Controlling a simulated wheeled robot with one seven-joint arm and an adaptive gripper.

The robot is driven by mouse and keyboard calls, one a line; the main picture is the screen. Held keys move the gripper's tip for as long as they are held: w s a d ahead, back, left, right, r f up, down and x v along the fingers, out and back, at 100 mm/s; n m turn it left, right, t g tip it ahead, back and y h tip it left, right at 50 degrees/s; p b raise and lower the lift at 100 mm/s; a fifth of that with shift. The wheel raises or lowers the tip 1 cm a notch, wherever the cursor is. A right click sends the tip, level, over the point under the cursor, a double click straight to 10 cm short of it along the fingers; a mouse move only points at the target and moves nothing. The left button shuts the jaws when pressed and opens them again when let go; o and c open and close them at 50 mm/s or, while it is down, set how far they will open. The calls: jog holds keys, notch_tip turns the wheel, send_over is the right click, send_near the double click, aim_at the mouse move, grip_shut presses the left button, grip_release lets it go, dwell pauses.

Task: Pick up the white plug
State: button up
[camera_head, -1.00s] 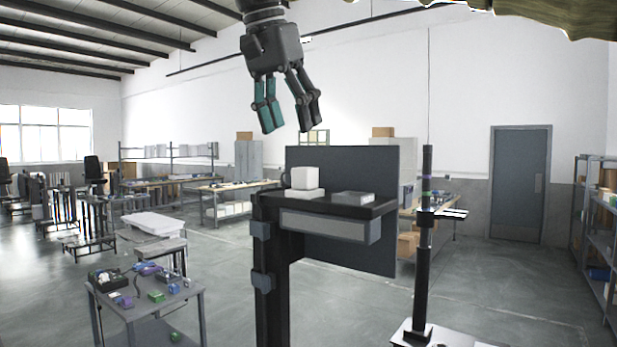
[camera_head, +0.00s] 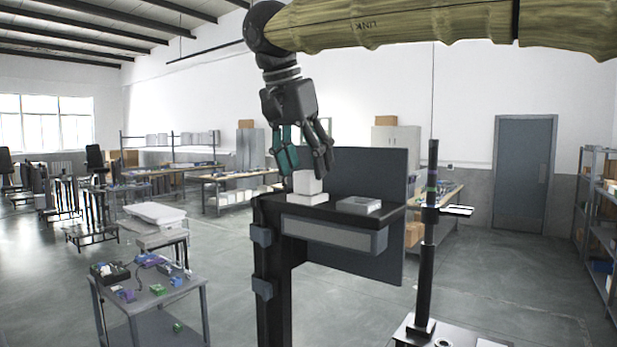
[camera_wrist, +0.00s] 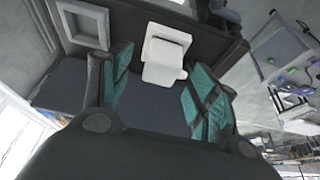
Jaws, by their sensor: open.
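The white plug (camera_head: 307,182) is a white block standing on a flat white base (camera_head: 307,199) on a black shelf (camera_head: 330,212). My gripper (camera_head: 306,172) points down over the plug, its fingers apart, with the fingertips close to the block's top. In the wrist view the plug (camera_wrist: 163,72) shows between the open teal-padded fingers (camera_wrist: 160,95), with the white base (camera_wrist: 168,38) beyond it. The fingers partly cover the plug's upper part in the head view. I cannot tell whether any finger touches it.
A grey square frame-like block (camera_head: 359,205) sits on the shelf to the right of the plug. A dark upright panel (camera_head: 372,170) stands behind the shelf. A black post (camera_head: 429,250) stands to the right. A small table with coloured parts (camera_head: 150,290) is at lower left.

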aim_at(307, 171)
jog(key=shift+d+f, duration=0.15)
jog(key=shift+d, duration=0.05)
jog(key=shift+p+x, duration=0.45)
jog(key=shift+x, duration=0.55)
jog(key=shift+w+a+f, duration=0.1)
jog(key=shift+w+f, duration=0.15)
jog(key=shift+w, duration=0.15)
jog(key=shift+s+r, duration=0.15)
jog(key=shift+s, duration=0.1)
jog(key=shift+c, duration=0.9)
jog(key=shift+s, duration=0.1)
jog(key=c, duration=0.9)
jog(key=shift+o, duration=0.2)
